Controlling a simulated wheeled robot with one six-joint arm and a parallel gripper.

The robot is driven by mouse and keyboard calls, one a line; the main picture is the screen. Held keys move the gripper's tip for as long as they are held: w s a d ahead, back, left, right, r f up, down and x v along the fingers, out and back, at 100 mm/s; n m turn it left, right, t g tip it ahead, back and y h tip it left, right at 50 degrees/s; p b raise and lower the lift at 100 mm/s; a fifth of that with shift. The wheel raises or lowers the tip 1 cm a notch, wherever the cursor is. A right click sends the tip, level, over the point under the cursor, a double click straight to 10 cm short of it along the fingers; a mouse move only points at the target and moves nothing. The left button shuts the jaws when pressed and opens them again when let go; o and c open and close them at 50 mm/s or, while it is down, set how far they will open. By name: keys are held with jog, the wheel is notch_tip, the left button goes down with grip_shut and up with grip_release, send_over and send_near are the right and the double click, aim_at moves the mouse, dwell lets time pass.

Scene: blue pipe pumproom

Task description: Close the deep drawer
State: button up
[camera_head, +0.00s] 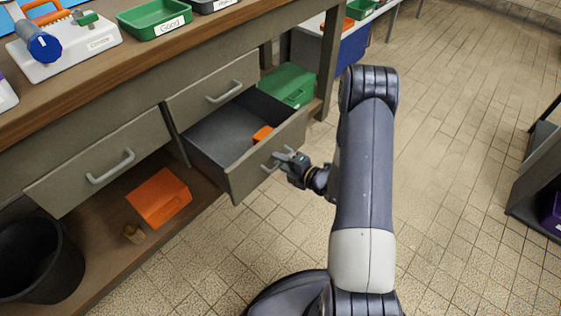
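The deep drawer (222,138) of the workbench is pulled far out, with its dark grey inside showing. A small orange object (262,134) lies in it near the front panel. The drawer front (250,177) is grey-green and carries a light grey bar handle (271,165). My gripper (284,158) is at this handle, in front of the panel. The fingers overlap the handle in the picture, and I cannot tell whether they grip it or only touch it.
Two closed drawers, an upper one (213,88) and a left one (103,163), are beside it. An orange box (159,197), a black bin (38,262) and a green box (288,86) are on or by the lower shelf.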

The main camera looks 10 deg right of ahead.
jog(key=shift+d, duration=0.1)
jog(key=shift+c, duration=0.5)
jog(key=shift+s, duration=0.35)
grip_shut()
jog(key=r+b+x, duration=0.1)
jog(key=b+x, duration=0.2)
jog(key=x, duration=0.4)
jog(key=r+b+x, duration=0.2)
jog(key=b+x, duration=0.1)
jog(key=x, duration=0.3)
jog(key=w+r+b+x, duration=0.1)
jog(key=b+x, duration=0.2)
jog(key=x, duration=0.4)
jog(key=shift+w+a+r, duration=0.25)
jog(key=shift+a+r, duration=0.1)
jog(key=shift+a, duration=0.15)
jog(key=shift+w+a+r, duration=0.1)
jog(key=shift+w+a, duration=0.15)
jog(key=shift+w, duration=0.25)
jog(key=shift+w+a, duration=0.1)
jog(key=shift+w, duration=0.1)
